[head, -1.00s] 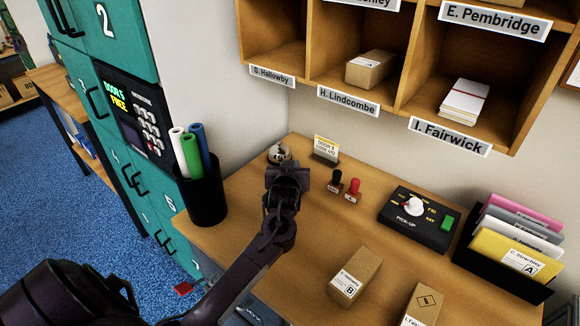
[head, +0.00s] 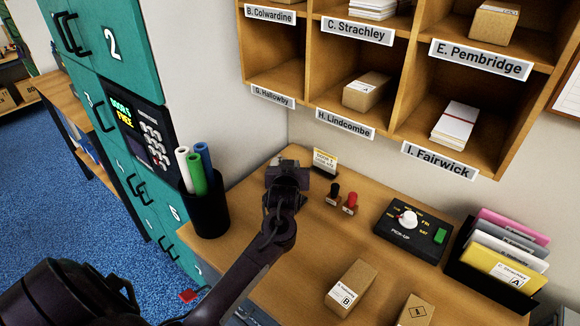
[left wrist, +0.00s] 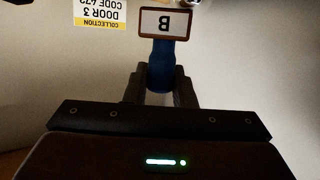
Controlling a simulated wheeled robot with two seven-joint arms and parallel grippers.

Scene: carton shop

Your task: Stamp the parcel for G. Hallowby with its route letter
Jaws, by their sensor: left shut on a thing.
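My left gripper (head: 287,168) is over the far left of the wooden desk. In the left wrist view it is shut on a blue-handled stamp (left wrist: 161,72); its tag (left wrist: 168,22) shows the letter B, upside down. In the head view the gripper hides the stamp. A brown parcel (head: 350,285) lies on the desk front; its white label shows a large B under a small name I cannot read surely. Another brown parcel (head: 416,311) with a diamond mark is right of it. A black stamp (head: 334,191) and a red stamp (head: 350,201) stand right of the gripper. My right gripper is not in view.
A pigeonhole shelf (head: 390,75) hangs behind; its G. Hallowby compartment (head: 275,70) looks empty. A pick-up dial box (head: 411,229) and envelope rack (head: 495,265) stand right. A cup of rolled tubes (head: 208,212) and teal lockers (head: 110,50) are left.

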